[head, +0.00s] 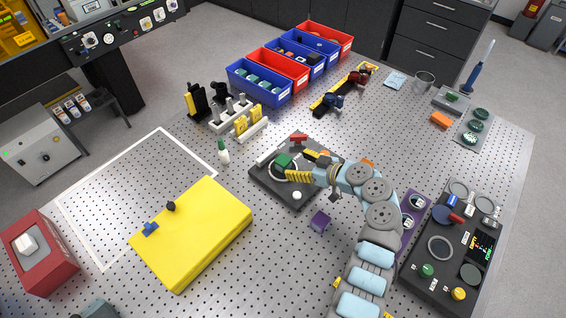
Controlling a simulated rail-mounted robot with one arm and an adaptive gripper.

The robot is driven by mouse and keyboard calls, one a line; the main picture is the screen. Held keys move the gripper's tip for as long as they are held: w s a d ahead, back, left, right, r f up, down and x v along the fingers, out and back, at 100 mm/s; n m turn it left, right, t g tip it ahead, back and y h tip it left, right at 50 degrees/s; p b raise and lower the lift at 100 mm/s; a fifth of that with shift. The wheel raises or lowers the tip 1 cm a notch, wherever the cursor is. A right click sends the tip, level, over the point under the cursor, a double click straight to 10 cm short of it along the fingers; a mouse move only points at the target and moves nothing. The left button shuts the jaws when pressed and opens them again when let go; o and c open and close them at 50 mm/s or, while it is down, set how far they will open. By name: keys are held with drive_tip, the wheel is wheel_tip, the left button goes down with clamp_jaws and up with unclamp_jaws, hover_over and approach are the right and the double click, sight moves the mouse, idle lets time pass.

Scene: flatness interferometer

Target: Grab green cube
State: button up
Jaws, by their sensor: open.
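A small green cube (284,160) sits on the dark square plate (265,180) near the middle of the perforated table, beside a pale ring. My gripper (303,166) is over the same plate, just right of the cube. Its yellow-and-black fingers are apart, and it is open. I cannot tell whether a fingertip touches the cube. My gripper hides part of the plate's right side.
A yellow block (192,240) is at front left. Blue and red bins (258,88) stand behind. A control panel (445,260) is at right.

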sight(286, 162)
drive_tip(key=shift+p+x, duration=0.5)
drive_tip(key=shift+x, duration=2.6)
drive_tip(key=shift+s, duration=0.1)
drive_tip(key=c, duration=1.3)
